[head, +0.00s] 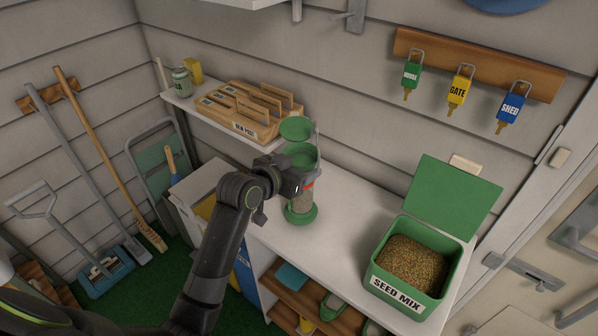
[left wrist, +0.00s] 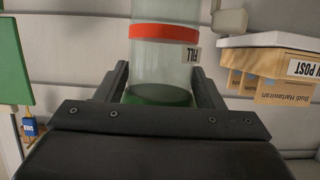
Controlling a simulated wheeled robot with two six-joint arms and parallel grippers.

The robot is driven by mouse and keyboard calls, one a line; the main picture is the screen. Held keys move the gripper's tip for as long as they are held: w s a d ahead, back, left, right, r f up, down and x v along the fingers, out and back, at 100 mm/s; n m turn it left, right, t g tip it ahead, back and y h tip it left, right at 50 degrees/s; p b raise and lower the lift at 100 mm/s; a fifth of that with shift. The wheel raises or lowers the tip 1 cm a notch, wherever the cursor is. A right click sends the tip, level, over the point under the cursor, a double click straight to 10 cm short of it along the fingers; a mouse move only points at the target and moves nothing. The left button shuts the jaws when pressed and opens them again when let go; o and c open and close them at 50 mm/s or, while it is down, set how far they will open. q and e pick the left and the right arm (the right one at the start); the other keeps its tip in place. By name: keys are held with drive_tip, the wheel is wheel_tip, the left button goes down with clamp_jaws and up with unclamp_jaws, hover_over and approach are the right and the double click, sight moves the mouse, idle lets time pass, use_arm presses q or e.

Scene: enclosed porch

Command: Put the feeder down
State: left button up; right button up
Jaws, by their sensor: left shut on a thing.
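The feeder is a clear tube (head: 299,203) with a green base (head: 301,216), a red band and a raised green lid (head: 296,128). My left gripper (head: 298,182) is shut around the tube, which is upright over the white bench top (head: 340,205). I cannot tell whether the base touches the bench. In the left wrist view the jaws (left wrist: 162,82) flank the clear tube (left wrist: 165,62), with its red band and a FILL label beyond them. My arm hides part of the feeder's left side. My right gripper is not in view.
An open green seed mix bin (head: 375,281) stands on the bench at right. A wooden mail sorter (head: 250,126) sits on the wall shelf behind the feeder. Tagged keys (head: 457,90) hang above. Bare bench lies between feeder and bin.

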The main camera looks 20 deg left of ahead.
use_arm(q)
drive_tip(key=shift+f, duration=0.75)
drive_tip(key=shift+f, duration=0.2)
drive_tip(key=o, duration=1.4)
drive_tip(key=b+v, duration=0.1)
drive_tip(key=v, duration=1.1)
drive_tip(key=shift+r, duration=0.25)
